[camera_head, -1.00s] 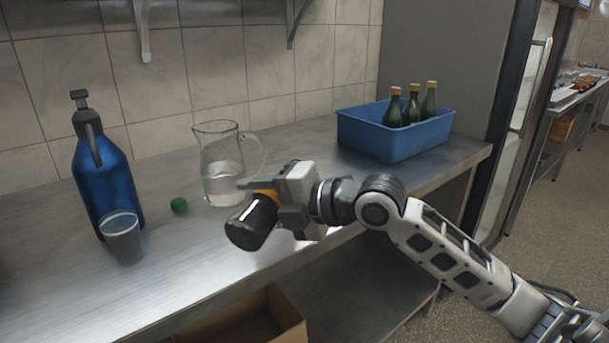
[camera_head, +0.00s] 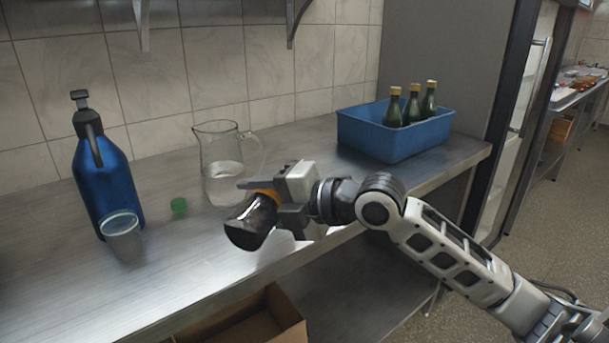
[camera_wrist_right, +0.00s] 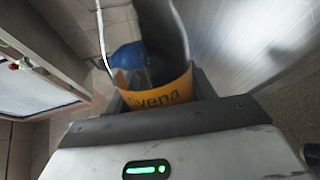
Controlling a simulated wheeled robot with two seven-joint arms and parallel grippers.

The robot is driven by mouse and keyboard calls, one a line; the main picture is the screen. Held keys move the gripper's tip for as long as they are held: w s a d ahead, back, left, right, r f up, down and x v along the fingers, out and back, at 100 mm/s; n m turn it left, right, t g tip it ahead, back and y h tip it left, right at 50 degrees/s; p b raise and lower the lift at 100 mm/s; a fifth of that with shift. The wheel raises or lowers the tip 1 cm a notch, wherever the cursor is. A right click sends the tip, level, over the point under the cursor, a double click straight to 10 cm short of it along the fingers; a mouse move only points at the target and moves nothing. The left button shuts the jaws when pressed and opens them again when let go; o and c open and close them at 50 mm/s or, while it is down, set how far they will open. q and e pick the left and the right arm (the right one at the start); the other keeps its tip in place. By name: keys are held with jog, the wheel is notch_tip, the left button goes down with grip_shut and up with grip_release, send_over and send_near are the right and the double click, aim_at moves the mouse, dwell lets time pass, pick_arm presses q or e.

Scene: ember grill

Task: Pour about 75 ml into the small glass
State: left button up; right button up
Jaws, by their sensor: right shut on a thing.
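The small clear glass (camera_head: 121,240) stands upright on the steel counter at the left, in front of the blue bottle, and looks empty. My right gripper (camera_head: 272,205) is shut on a dark container (camera_head: 249,226) with an orange-yellow band, held tilted near the counter's front edge, well to the right of the glass. In the right wrist view, the container's yellow label (camera_wrist_right: 160,99) shows between the fingers; its contents are unclear. A glass jug (camera_head: 222,172) with clear liquid stands behind the gripper. My left gripper is not in view.
A blue pump-top bottle (camera_head: 105,180) stands close behind the glass. A blue crate (camera_head: 400,142) with several dark green bottles (camera_head: 414,108) stands at the right. A cardboard box (camera_head: 270,322) sits below the counter.

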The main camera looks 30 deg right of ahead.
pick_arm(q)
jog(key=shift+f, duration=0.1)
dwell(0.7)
pick_arm(e)
jog(key=shift+n+t+h, duration=0.3)
jog(key=shift+n, duration=0.6)
notch_tip(320, 180, down, 4)
jog(key=b, duration=0.5)
jog(key=shift+s+a, duration=0.1)
jog(key=shift+s, duration=0.05)
jog(key=shift+r+n, duration=0.3)
jog(key=shift+r, duration=0.05)
jog(key=shift+d+r+n, duration=0.2)
jog(key=shift+r+n, duration=0.1)
jog(key=shift+r, duration=0.1)
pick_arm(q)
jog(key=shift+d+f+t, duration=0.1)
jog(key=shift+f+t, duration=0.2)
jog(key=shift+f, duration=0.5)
pick_arm(e)
jog(key=shift+w, duration=0.2)
